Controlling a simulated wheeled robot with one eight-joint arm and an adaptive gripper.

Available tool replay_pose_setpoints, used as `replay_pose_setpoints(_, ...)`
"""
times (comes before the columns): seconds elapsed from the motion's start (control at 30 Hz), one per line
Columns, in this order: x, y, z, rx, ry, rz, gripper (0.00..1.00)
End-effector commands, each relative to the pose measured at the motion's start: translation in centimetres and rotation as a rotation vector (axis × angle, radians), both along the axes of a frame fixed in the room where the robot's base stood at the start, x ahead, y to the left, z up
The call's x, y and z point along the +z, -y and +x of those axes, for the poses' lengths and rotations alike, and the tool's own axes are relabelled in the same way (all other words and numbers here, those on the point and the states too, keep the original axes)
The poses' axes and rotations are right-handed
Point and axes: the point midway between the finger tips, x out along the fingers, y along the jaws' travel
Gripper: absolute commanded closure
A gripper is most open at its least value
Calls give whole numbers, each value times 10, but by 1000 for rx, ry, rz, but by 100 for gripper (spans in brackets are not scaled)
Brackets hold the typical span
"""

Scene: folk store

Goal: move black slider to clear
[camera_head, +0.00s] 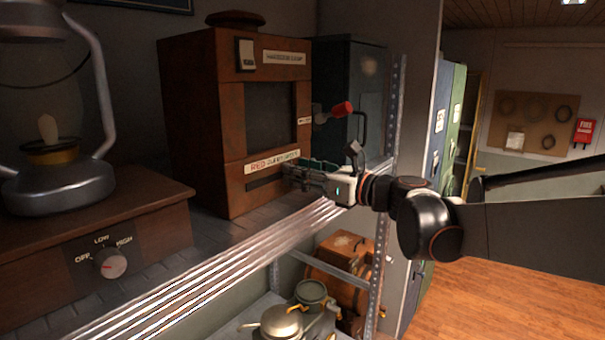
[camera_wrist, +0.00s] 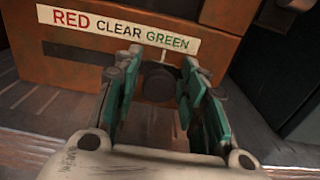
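The black slider (camera_wrist: 159,83) is a dark round knob on the front of a brown wooden box (camera_head: 192,120). In the wrist view it sits below the word GREEN, at the right of the label strip (camera_wrist: 120,30) that reads RED CLEAR GREEN. A dark slot (camera_wrist: 82,52) runs to its left under RED and CLEAR. My gripper (camera_wrist: 162,62) is open, with one green-padded finger on each side of the knob. I cannot tell whether either finger touches it. In the head view my gripper (camera_head: 287,170) is at the box's lower right front and hides the knob.
A red-tipped lever (camera_head: 342,109) sticks out on the box's right side, above my gripper. A dark cabinet (camera_head: 345,70) stands behind. A lantern (camera_head: 60,185) and a wooden base with a dial (camera_head: 110,263) are at the left. Pots (camera_head: 282,323) lie on the lower shelf.

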Motion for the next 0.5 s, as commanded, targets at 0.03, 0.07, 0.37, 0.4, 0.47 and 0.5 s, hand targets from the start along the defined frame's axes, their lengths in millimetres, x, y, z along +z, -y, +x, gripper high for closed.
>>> replay_pose_setpoints(0.03, 0, 0, 0, 0, 0, 0, 81)
replay_pose_setpoints(0.07, 0, 0, 0, 0, 0, 0, 88)
replay_pose_setpoints(0.37, 0, -3, -4, 1, 0, 0, 100)
replay_pose_setpoints(0.4, 0, -6, -8, 2, 0, 0, 100)
replay_pose_setpoints(0.47, -1, -12, -15, 4, -1, 0, 100)
replay_pose_setpoints(0.5, -1, -16, -20, 6, -1, 0, 100)
